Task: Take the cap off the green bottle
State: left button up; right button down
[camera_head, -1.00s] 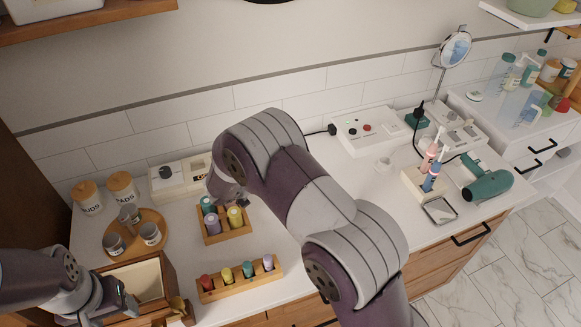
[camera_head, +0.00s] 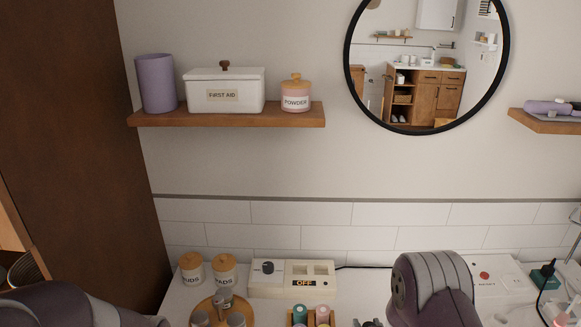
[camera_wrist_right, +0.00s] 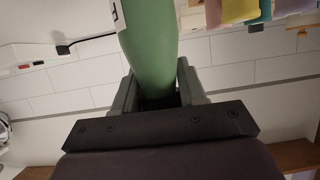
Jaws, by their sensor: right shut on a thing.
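In the right wrist view, the green bottle (camera_wrist_right: 150,40) stands out large between the fingers of my right gripper (camera_wrist_right: 157,92). A piece of white label with dark marks shows on its left side. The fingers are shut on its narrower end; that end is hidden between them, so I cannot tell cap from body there. In the head view only the tip of my right gripper (camera_head: 370,323) shows at the bottom edge, right of the bottle rack; the green bottle cannot be made out there. My left arm shows at the lower left, its gripper out of frame.
A wooden rack (camera_head: 290,321) with coloured bottles is cut off at the bottom edge. A wall shelf (camera_head: 226,115) and a round mirror (camera_head: 349,60) are above.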

jog(key=shift+s+a, duration=0.3)
jog(key=s+a+r+n+y, duration=0.4)
jog(key=s+a+r, duration=0.4)
jog(key=s+a, duration=0.15)
jog(key=w+d+m+h+b, duration=0.1)
jog(key=w+d, duration=0.1)
jog(key=d, duration=0.1)
jog(key=w+d+m+h+b, duration=0.1)
jog(key=w+d, duration=0.2)
jog(key=w+d+m+h+b, duration=0.1)
jog(key=w+d+b, duration=0.1)
jog(key=w+d, duration=0.1)
jog(key=shift+w+d+f, duration=0.1)
jog(key=shift+d+f, duration=0.25)
jog(key=shift+f, duration=0.05)
jog(key=w+d+m+h, duration=0.1)
jog(key=w+d+h, duration=0.1)
jog(key=w+d, duration=0.35)
jog(key=f, duration=1)
jog(key=shift+s+a+b, duration=0.1)
jog(key=shift+s+b, duration=0.25)
jog(key=shift+r, duration=0.1)
